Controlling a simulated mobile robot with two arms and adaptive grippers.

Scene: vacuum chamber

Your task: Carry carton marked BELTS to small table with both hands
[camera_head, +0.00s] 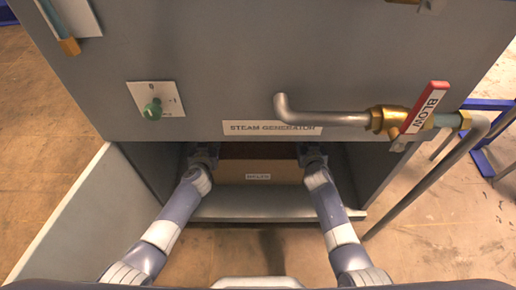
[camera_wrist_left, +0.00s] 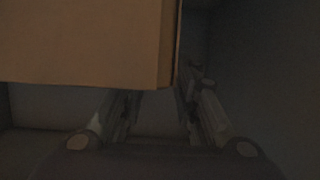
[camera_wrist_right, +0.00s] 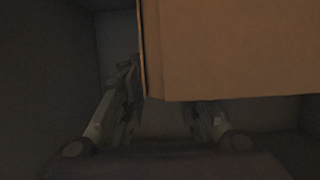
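A brown carton (camera_head: 258,168) sits in the low compartment under the grey steam generator. Its small front label is too small to read surely. My left gripper (camera_head: 204,152) is at its left side and my right gripper (camera_head: 312,152) at its right side, both inside the compartment. In the left wrist view the carton (camera_wrist_left: 85,45) fills the upper left, overlapping one finger of the open gripper (camera_wrist_left: 160,92). In the right wrist view the carton (camera_wrist_right: 235,50) fills the upper right, overlapping one finger of the open gripper (camera_wrist_right: 163,106). I cannot tell whether the fingers touch it.
The steam generator front (camera_head: 230,70) overhangs my arms. A red BLOW valve handle (camera_head: 424,108) and its pipe stick out at right. An open door panel (camera_head: 70,215) stands at left. A grey compartment floor edge (camera_head: 250,207) lies below the carton. The small table is not in view.

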